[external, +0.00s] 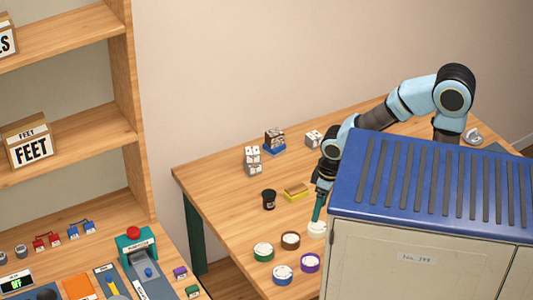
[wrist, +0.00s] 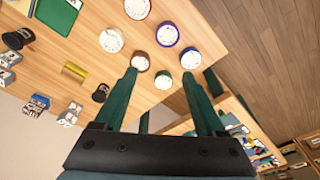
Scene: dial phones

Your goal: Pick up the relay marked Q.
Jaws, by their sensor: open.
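I cannot make out a Q on anything. Small pale blocks with dark marks, which may be relays, stand on the table: a stack (external: 253,161), a block on a blue base (external: 275,139) and a single block (external: 313,138). Similar blocks show at the left of the wrist view (wrist: 36,104), too small to read. My gripper (external: 317,214) points down over the table's front part, just above or beside a white dial (external: 317,229). In the wrist view my gripper (wrist: 160,74) has its two green fingers apart, with nothing held between them.
Green (external: 263,252), brown (external: 290,240), blue (external: 283,273) and purple (external: 310,263) dials lie near the front edge. A blue-topped cabinet (external: 430,185) hides the table's right part.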

